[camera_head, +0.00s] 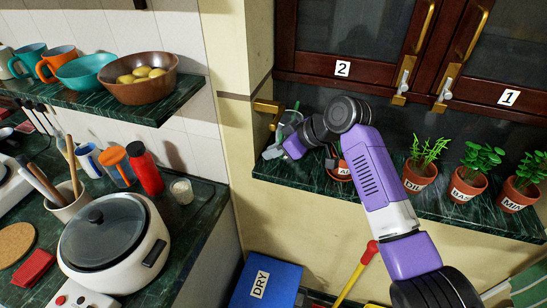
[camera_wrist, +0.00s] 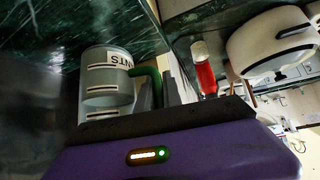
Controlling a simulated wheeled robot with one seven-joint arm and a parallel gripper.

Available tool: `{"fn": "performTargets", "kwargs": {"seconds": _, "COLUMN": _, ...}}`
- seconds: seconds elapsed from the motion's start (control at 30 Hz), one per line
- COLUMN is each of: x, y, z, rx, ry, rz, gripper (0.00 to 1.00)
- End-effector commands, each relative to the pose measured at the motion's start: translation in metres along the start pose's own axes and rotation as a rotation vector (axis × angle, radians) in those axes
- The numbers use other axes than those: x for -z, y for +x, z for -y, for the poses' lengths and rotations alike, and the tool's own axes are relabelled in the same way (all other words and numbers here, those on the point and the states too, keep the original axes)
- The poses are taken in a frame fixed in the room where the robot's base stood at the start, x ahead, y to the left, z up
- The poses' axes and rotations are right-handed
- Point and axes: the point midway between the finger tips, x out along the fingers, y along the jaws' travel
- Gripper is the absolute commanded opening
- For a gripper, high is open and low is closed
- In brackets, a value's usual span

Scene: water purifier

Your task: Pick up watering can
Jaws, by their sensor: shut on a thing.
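The watering can (camera_wrist: 105,88) shows in the wrist view as a pale grey body with a white label ending in "NTS", seen upside down, and a green handle (camera_wrist: 153,76). My gripper (camera_wrist: 157,88) is shut on the green handle. In the head view the watering can (camera_head: 271,152) is at the left end of the green marble ledge, mostly hidden behind my wrist and gripper. I cannot tell whether its base touches the ledge (camera_head: 312,180).
Potted herbs (camera_head: 419,176) stand along the ledge on the right, with another pot (camera_head: 341,170) close beside my arm. A yellow wall edge (camera_head: 232,90) and brass tap (camera_head: 268,107) are near the gripper. A blue box (camera_head: 268,285) stands below. The left counter holds a cooker (camera_head: 112,245) and red bottle (camera_head: 146,170).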

Motion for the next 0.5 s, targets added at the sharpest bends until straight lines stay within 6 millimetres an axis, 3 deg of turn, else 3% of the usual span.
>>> {"fn": "performTargets", "kwargs": {"seconds": 0.5, "x": -0.006, "y": -0.012, "z": 0.054, "rx": -0.001, "ry": -0.002, "rz": -0.003, "gripper": 0.0}}
